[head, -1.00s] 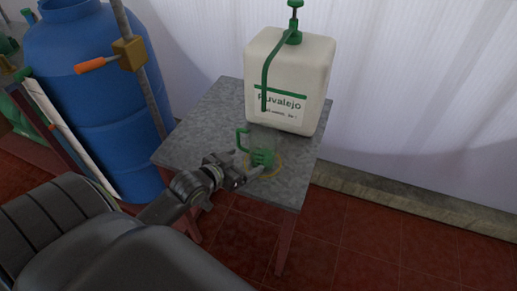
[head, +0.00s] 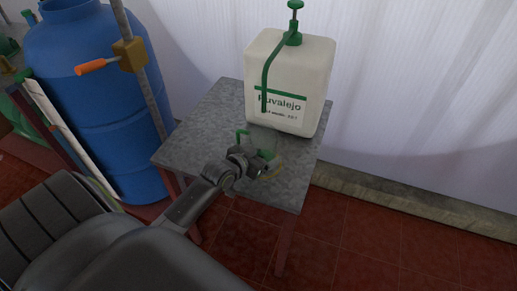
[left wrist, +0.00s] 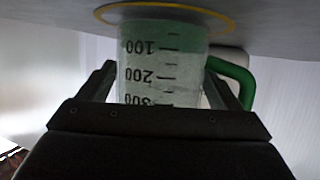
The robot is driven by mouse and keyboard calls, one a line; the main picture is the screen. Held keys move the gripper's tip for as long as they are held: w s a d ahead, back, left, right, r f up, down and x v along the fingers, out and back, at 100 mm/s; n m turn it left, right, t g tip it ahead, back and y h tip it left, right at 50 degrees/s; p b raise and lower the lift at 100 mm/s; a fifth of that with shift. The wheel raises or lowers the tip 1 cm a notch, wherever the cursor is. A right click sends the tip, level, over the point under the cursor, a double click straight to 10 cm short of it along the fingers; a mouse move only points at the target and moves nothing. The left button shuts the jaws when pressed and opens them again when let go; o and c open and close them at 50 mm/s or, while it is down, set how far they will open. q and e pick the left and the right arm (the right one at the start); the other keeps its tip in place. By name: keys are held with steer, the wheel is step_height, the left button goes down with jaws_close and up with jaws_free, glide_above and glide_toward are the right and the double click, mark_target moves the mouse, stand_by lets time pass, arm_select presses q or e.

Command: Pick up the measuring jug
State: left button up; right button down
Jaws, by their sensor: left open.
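There the open left gripper (left wrist: 160,85) has one finger on each side of the jug. I cannot tell whether either finger touches it. The handle (left wrist: 235,80) is to the right, beyond the right finger. My right gripper is not in view.
A white canister (head: 288,75) with a green pump stands on the grey table (head: 205,130), close behind the jug. A blue barrel (head: 95,90) and a post with an orange-handled clamp (head: 128,53) are at the left. A pale wall is behind.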

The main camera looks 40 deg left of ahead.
arm_select(q)
steer(key=shift+c, duration=0.2)
steer(key=c, duration=0.8)
